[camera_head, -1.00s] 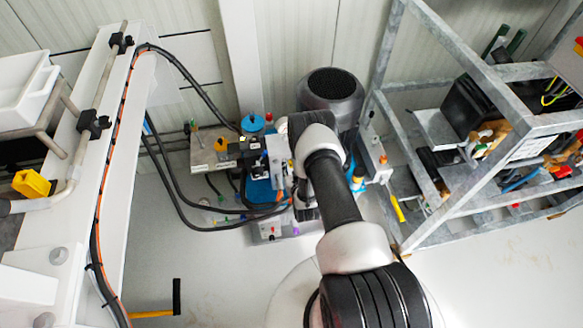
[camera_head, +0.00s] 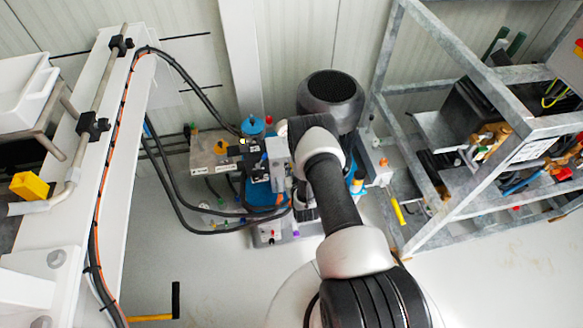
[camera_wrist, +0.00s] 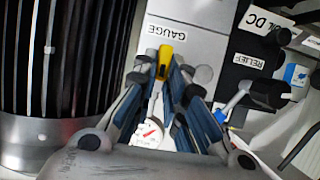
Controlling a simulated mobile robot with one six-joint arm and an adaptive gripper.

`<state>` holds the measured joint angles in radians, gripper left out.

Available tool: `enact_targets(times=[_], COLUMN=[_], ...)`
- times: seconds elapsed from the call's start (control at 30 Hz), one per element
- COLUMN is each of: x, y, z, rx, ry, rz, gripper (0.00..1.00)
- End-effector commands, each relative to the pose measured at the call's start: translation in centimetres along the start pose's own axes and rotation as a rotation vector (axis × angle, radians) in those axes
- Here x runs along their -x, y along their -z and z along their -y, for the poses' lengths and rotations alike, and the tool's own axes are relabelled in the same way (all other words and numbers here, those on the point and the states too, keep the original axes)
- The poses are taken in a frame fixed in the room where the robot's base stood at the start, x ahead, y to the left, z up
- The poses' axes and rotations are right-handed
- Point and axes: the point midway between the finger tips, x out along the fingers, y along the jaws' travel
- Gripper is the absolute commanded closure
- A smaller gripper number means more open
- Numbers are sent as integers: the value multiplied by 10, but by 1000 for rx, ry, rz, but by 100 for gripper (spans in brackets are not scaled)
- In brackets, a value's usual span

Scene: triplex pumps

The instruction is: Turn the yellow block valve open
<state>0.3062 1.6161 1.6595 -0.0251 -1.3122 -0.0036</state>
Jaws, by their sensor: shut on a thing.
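In the wrist view the yellow block valve handle (camera_wrist: 165,62) stands on a grey-white block, below a label reading GAUGE. My gripper (camera_wrist: 163,78) has its fingertips on both sides of this yellow handle and is shut on it. The lower part of the valve is hidden between the fingers. In the head view my arm reaches down to the pump unit, and the arm hides the gripper and the yellow handle there.
A black ribbed motor (camera_wrist: 65,60) stands close on the left of the gripper. A RELIEF block (camera_wrist: 250,65) with a blue-tipped lever is on the right. In the head view, a metal frame rack (camera_head: 450,130) stands right and black hoses (camera_head: 185,190) run left of the pump.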

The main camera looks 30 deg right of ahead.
Motion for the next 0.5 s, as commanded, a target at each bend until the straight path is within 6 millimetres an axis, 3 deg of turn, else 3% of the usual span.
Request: enact_targets(times=[0.5], x=[0], y=[-1], z=[3], rx=[82], ry=[-32], rz=[1], gripper=[100])
